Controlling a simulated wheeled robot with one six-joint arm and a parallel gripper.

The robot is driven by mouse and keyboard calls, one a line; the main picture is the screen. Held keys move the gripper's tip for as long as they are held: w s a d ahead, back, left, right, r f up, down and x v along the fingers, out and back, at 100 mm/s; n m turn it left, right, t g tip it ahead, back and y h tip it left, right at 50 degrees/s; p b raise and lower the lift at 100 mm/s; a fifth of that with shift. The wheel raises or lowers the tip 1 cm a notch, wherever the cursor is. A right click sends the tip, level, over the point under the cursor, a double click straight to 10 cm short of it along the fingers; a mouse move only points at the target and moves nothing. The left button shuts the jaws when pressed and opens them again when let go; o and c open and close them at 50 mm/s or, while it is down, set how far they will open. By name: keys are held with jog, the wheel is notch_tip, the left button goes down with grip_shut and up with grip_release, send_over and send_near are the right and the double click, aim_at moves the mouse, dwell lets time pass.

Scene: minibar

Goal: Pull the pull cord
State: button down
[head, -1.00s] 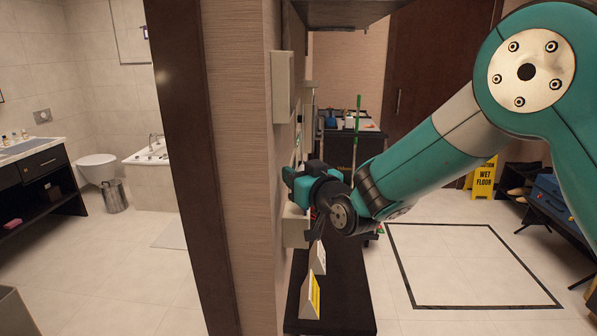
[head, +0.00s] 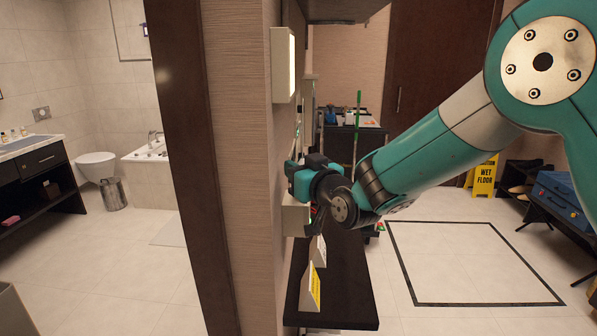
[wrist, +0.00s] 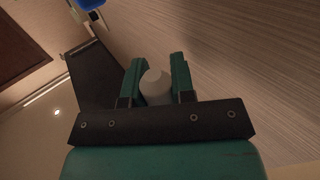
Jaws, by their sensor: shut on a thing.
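The pale rounded knob of the pull cord (wrist: 155,86) sits between the two teal fingers of my gripper (wrist: 157,66) in the wrist view. My gripper is shut on it. In the head view my gripper (head: 299,180) is close to the wood-panelled wall, above a dark shelf. The knob is hidden there behind the gripper, and I cannot make out the cord itself. A wall lamp (head: 284,66) on the wall above the gripper glows on its right face.
The dark shelf (head: 340,285) below my gripper carries a yellow-and-white card (head: 310,288) and a smaller white card (head: 318,251). A cleaning cart (head: 345,140) stands behind. A yellow wet floor sign (head: 484,177) is at the right. The floor inside the dark square outline is clear.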

jog(key=c, duration=1.2)
grip_release()
jog(key=shift+b+v, duration=3.85)
jog(key=shift+v, duration=4.9)
